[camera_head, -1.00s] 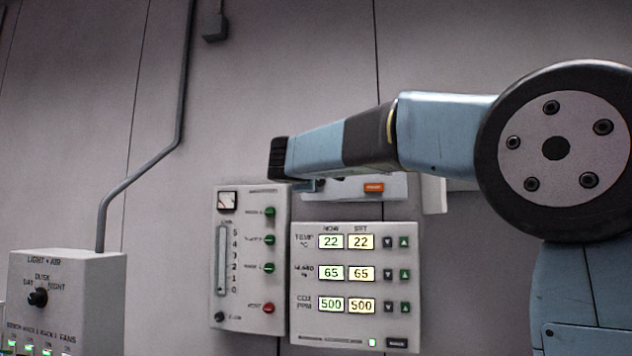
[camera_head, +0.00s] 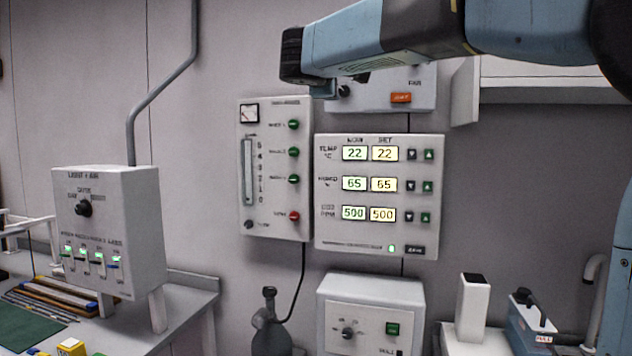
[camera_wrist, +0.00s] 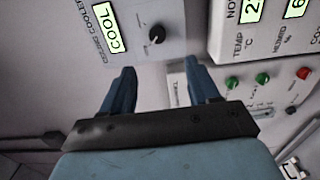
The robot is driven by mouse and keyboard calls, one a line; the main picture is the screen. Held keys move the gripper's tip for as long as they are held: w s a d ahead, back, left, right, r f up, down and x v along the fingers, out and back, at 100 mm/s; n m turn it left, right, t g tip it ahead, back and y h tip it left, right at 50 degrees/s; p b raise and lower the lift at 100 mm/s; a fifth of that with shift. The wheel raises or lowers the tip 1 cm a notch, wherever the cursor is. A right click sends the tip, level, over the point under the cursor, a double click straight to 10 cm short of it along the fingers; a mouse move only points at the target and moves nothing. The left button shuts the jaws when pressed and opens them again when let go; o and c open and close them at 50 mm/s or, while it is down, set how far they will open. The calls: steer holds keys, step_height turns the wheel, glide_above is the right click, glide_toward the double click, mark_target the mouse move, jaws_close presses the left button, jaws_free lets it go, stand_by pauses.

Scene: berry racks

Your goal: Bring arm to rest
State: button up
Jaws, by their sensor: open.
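My arm reaches in from the upper right in the head view and points left, in front of the wall panels. Its dark end and my gripper (camera_head: 322,88) are at the top centre, above the white indicator panel. One finger shows small there; the rest is hidden by the arm. In the wrist view my gripper (camera_wrist: 160,75) shows two blue fingers spread apart with nothing between them. Past the fingertips is a grey-white box with a lit COOL display (camera_wrist: 110,32) and a black knob.
The indicator panel (camera_head: 275,215) and climate panel (camera_head: 375,240) hang on the wall. A light and air box (camera_head: 110,210) stands on a bench at left. Below are a dark bottle (camera_head: 270,330) and a white control box (camera_head: 370,290). Bare wall lies left of the panels.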

steer(key=s+d+f+m+g, duration=0.4)
steer(key=s+d+f, duration=0.35)
steer(key=f, duration=0.25)
steer(key=s+d+f+m+g, duration=0.3)
steer(key=s+d+f, duration=0.4)
steer(key=d+f, duration=0.2)
steer(key=s+f+m+g+y, duration=0.4)
steer(key=s+f+m, duration=0.3)
steer(key=s+f, duration=1.2)
steer(key=shift+d+f+m+g+y, duration=0.3)
steer(key=shift+f+y, duration=0.35)
steer(key=shift+y, duration=0.15)
